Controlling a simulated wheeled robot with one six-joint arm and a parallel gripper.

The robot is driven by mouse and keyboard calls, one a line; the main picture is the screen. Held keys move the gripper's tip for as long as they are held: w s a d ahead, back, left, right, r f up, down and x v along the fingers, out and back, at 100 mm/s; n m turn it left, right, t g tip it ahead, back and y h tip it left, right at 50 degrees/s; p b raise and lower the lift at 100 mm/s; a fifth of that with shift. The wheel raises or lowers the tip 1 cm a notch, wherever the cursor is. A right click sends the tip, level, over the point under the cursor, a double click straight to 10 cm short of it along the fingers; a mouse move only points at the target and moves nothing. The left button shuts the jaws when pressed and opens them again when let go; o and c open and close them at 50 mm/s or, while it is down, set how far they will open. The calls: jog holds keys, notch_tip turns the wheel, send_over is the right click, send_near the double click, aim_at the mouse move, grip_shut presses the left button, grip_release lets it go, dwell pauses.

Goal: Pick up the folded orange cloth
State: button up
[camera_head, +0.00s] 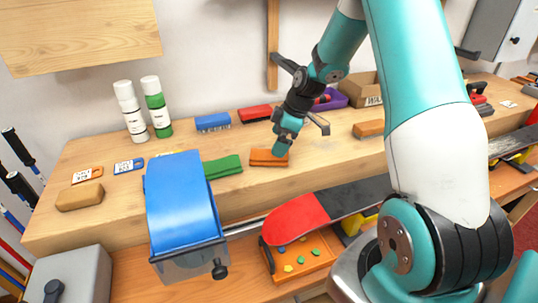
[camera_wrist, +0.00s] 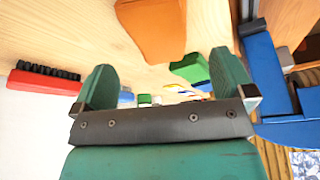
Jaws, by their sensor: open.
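The folded orange cloth (camera_head: 268,158) lies on the raised wooden shelf, just right of a folded green cloth (camera_head: 223,166). My gripper (camera_head: 279,150) is right at the orange cloth in the head view, its tip overlapping the cloth's back right edge. In the wrist view my gripper (camera_wrist: 162,62) is open with nothing between its two green fingers. There the orange cloth (camera_wrist: 152,28) shows at the top, beyond the fingertips and between their lines, partly cut by the frame edge. The green cloth (camera_wrist: 190,68) shows near the right finger. I cannot tell whether the gripper touches the orange cloth.
A blue brush (camera_head: 213,122) and a red brush (camera_head: 255,113) stand behind. Two bottles (camera_head: 157,106) stand at the back left. A tan block (camera_head: 80,197) lies at left. A brown block (camera_head: 369,129) lies right.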

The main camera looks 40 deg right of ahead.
jog(key=shift+p+x, duration=1)
jog(key=shift+x, duration=1.9)
jog(key=shift+a+r, duration=0.15)
jog(key=c, duration=1)
jog(key=shift+c, duration=0.2)
notch_tip(320, 180, up, 20)
jog(key=b, duration=0.3)
jog(key=o, duration=0.3)
jog(key=shift+c, duration=0.7)
